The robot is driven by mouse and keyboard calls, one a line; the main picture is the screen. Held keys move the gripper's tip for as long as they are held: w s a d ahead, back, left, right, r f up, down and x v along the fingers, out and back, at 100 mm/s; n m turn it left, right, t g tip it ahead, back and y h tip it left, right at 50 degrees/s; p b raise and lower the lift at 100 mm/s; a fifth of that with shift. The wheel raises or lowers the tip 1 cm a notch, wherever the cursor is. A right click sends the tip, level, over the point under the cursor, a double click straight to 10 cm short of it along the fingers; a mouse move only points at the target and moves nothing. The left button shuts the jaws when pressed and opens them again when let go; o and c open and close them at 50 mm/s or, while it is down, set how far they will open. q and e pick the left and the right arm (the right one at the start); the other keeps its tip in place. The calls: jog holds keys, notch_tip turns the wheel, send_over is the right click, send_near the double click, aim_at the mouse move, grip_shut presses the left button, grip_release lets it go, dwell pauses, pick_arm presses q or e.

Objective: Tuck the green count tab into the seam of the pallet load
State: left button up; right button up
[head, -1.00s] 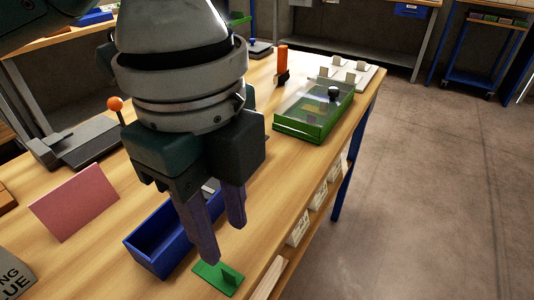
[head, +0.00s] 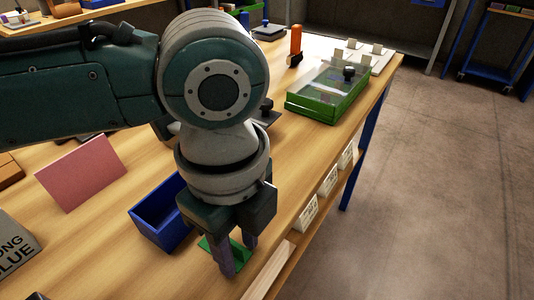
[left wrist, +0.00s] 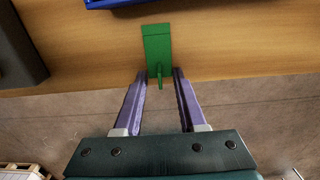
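The green count tab (left wrist: 157,42) lies on the wooden bench near its front edge, a flat plate with a small upright fin. It also shows in the head view (head: 205,245), partly hidden by my fingers. My left gripper (left wrist: 159,72) is open and points down at the tab; it also shows in the head view (head: 238,257). Its two purple fingers stand on either side of the fin, with gaps, apparently not gripping it. My right gripper is not in view. I cannot make out the pallet load's seam.
A blue bin (head: 153,222) stands just behind the tab. A pink card (head: 82,172), a grey glue box (head: 14,248) and a green clear-lidded case (head: 327,93) are on the bench. White labelled blocks (head: 327,181) sit below the bench edge.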

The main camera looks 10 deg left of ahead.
pick_arm(q)
grip_shut()
jog(key=shift+r, duration=0.1)
dwell(0.7)
